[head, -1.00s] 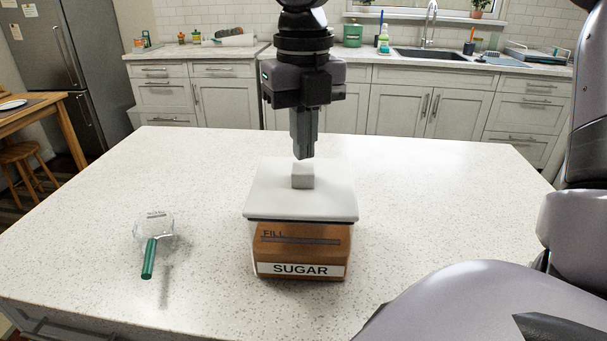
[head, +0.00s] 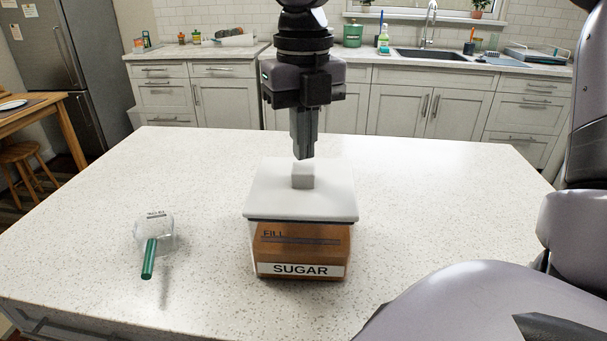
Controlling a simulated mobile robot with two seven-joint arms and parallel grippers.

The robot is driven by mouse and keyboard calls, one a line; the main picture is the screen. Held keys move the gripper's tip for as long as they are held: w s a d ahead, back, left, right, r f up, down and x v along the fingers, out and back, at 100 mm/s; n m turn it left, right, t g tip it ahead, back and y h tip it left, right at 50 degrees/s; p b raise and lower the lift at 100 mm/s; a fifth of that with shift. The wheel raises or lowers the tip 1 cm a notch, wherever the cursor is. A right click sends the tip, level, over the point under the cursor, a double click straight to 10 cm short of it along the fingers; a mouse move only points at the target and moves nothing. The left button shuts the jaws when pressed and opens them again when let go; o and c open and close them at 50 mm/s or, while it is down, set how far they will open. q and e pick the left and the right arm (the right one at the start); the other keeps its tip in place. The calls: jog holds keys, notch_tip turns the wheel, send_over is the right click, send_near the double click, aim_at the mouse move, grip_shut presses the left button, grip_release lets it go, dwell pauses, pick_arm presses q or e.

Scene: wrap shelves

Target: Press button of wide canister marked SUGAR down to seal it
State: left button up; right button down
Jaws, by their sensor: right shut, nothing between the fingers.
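The wide canister marked SUGAR (head: 301,250) stands upright on the island counter. It is clear, with brown contents up near a FILL line, and a white lid (head: 275,196) sits on top. A grey square button (head: 303,176) stands up from the middle of the lid. My right gripper (head: 303,155) points straight down over the button with its fingers shut and empty. The fingertips are at or just above the button's top; I cannot tell whether they touch. My left gripper is not in view.
A clear scoop with a green handle (head: 149,258) lies on the island counter (head: 420,200) to the left of the canister. The counter around the canister is otherwise clear. A back counter with a sink (head: 430,54) is far behind.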

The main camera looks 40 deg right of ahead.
aim_at(304, 168)
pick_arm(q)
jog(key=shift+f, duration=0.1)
pick_arm(e)
jog(key=shift+f, duration=0.15)
jog(key=shift+f+b, duration=0.4)
jog(key=shift+b, duration=0.1)
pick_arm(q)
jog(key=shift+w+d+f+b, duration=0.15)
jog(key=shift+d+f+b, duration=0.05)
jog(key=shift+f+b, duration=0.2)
pick_arm(e)
jog(key=shift+f, duration=0.45)
jog(key=shift+f+b, duration=0.85)
jog(key=shift+f, duration=0.2)
jog(key=shift+r, duration=0.1)
jog(key=shift+r+p, duration=0.5)
notch_tip(304, 168, up, 6)
jog(key=p, duration=0.5)
jog(key=shift+r, duration=0.25)
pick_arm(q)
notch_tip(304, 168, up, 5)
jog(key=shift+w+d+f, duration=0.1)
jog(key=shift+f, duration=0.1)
pick_arm(e)
jog(key=shift+f, duration=0.1)
